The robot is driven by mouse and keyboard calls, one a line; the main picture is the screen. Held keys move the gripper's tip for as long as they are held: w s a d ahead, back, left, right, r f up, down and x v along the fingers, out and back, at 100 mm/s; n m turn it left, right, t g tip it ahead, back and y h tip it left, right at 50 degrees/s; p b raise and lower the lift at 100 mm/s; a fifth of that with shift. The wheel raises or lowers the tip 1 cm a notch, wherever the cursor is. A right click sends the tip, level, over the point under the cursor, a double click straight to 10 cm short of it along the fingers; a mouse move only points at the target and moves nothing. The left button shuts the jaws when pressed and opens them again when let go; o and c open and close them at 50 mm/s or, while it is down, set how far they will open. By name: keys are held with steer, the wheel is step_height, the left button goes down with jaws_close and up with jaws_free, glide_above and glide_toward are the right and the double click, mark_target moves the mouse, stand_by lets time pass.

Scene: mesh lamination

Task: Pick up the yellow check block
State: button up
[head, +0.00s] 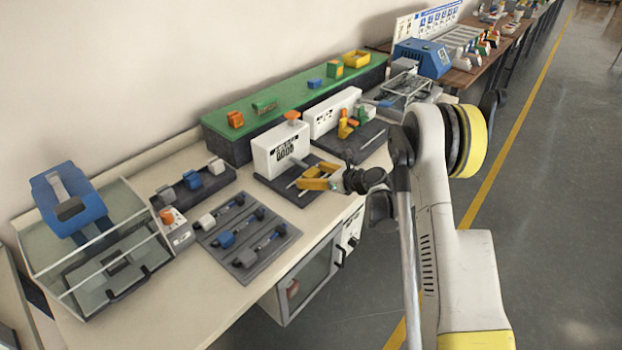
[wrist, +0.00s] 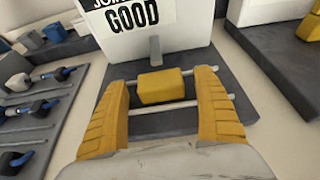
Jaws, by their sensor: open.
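The yellow check block (wrist: 162,86) lies on two light rods on a dark base plate, in front of a white box with the printed word GOOD, in the wrist view. My gripper (wrist: 158,78) is open, its two yellow fingers apart on the left and right of the block. Gaps show between the block and both fingers, so it is not gripped. In the head view my gripper (head: 304,176) is low in front of the white box (head: 281,148); I cannot clearly tell the block from the yellow fingers there.
A grey tray (head: 285,231) with blue and white tools lies left of my gripper. A second white box (head: 331,112) stands to the right, with a yellow and green item before it. A green-topped shelf (head: 288,98) runs behind.

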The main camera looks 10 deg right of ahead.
steer(key=c, duration=1.3)
steer(key=shift+r, duration=0.2)
